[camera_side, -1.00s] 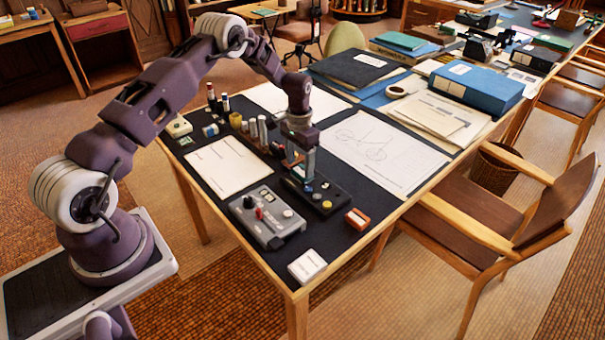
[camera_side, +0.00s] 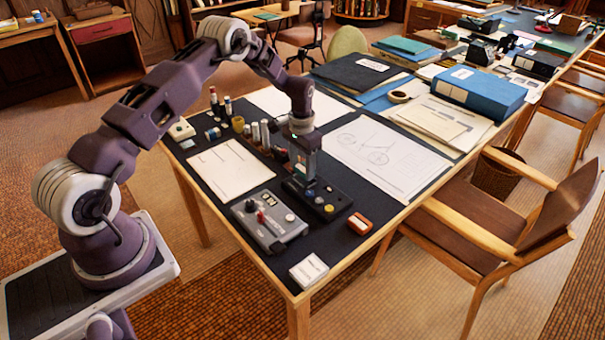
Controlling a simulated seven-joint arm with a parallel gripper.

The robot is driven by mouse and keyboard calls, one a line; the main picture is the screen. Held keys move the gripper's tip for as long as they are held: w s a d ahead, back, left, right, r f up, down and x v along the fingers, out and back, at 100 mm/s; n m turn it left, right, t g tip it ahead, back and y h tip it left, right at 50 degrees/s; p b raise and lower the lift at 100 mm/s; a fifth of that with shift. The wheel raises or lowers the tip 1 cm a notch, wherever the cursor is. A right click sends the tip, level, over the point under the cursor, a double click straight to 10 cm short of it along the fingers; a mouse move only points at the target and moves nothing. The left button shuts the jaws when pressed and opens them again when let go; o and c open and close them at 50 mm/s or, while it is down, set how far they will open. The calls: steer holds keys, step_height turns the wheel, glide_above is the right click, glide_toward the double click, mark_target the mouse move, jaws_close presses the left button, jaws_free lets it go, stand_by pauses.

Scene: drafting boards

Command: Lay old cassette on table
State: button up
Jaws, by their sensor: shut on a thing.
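My gripper (camera_side: 304,178) points down over the dark drafting table (camera_side: 255,245), just above the rear part of a black control box (camera_side: 330,205). It is shut on a small, thin item (camera_side: 301,161) with a reddish-brown patch, which I take to be the old cassette. The fingers hide most of it, and its markings are too small to read. I cannot tell whether its lower edge touches the box.
A grey control box (camera_side: 268,222) with knobs stands front left of the black one. An orange-and-white block (camera_side: 359,223) and a white card stack (camera_side: 309,271) lie near the front edge. Bottles (camera_side: 257,133) crowd behind the gripper. Drawing sheets (camera_side: 378,155) lie right.

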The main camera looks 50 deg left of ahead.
mark_target(304, 171)
steer(key=r, duration=0.7)
steer(key=shift+d, duration=0.4)
steer(key=s+d+f, duration=0.1)
steer(key=d, duration=0.3)
steer(key=s+d+f, duration=0.1)
steer(key=d, duration=0.3)
steer(key=s+d+f, duration=0.1)
steer(key=d, duration=0.3)
steer(key=shift+s+d+f, duration=0.15)
steer(key=shift+d+f, duration=0.1)
steer(key=shift+d, duration=0.15)
steer(key=s+d, duration=0.1)
steer(key=d, duration=0.1)
steer(key=s+d+f, duration=0.1)
steer(key=s+d, duration=0.1)
steer(key=d, duration=0.1)
steer(key=s+d+f, duration=0.1)
steer(key=s+d, duration=0.1)
steer(key=shift+d+f, duration=0.2)
steer(key=shift+d, duration=0.2)
steer(key=shift+f, duration=2)
steer(key=shift+f, duration=0.25)
steer(key=shift+f, duration=0.3)
steer(key=shift+f, duration=0.3)
steer(key=o, duration=1.8)
steer(key=shift+c, duration=0.2)
